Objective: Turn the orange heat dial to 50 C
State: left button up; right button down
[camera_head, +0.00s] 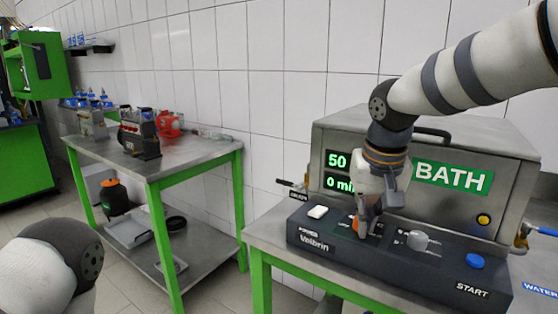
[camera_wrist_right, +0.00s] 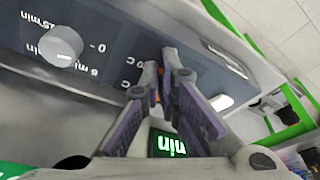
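The bath machine (camera_head: 455,145) stands on a green-legged bench at the right, with a dark sloped control panel (camera_head: 310,238) in front. Its green display (camera_head: 338,161) reads 50 above 0 min. The orange heat dial (camera_head: 356,224) is mostly hidden by my right gripper (camera_head: 365,228), which reaches down onto the panel. In the right wrist view, the fingers (camera_wrist_right: 162,70) converge closely, with a bit of the orange dial (camera_wrist_right: 158,94) showing between them. They appear shut on it. My left gripper is out of view; only part of my left arm shows at bottom left.
A grey timer knob (camera_head: 417,240) sits right of the dial, also seen in the wrist view (camera_wrist_right: 61,46). A white switch (camera_head: 317,211) is to its left and a blue START button (camera_head: 475,261) further right. Another bench (camera_head: 180,165) holds pumps at the left.

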jog(key=shift+s+f, duration=0.15)
jog(key=shift+f, duration=0.3)
jog(key=shift+s+a, duration=0.1)
jog(key=shift+s, duration=0.15)
notch_tip(320, 180, up, 7)
jog(key=shift+f, duration=0.2)
